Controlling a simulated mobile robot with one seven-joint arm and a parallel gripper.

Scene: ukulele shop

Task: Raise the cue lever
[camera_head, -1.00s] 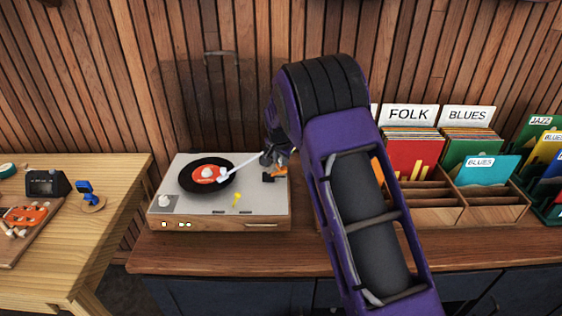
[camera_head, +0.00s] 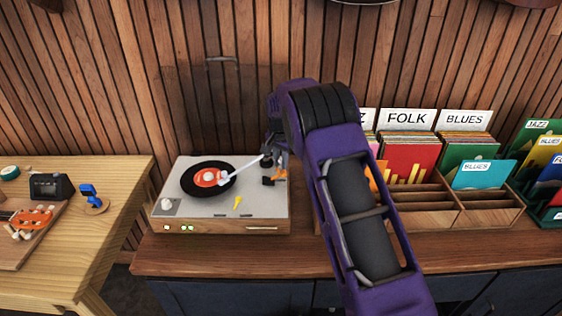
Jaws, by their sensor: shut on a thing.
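The turntable (camera_head: 240,206) stands on the wooden counter with a black record (camera_head: 190,184) on its platter. The white tonearm (camera_head: 245,168) reaches from the back right over the record's orange label. My gripper (camera_head: 279,168) is at the deck's back right corner, by the tonearm's pivot end. It is shut on a small part there, which I take to be the cue lever; the jaws and dark wrist hide most of it. A small orange part shows at the jaws, and a black block (camera_head: 268,181) sits beside them on the deck.
A divided wooden record bin (camera_head: 488,216) with FOLK and BLUES cards stands right of my arm. Wood-slat wall rises close behind the deck. A light wooden bench (camera_head: 110,240) on the left holds a blue device (camera_head: 88,196). The counter's front strip is clear.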

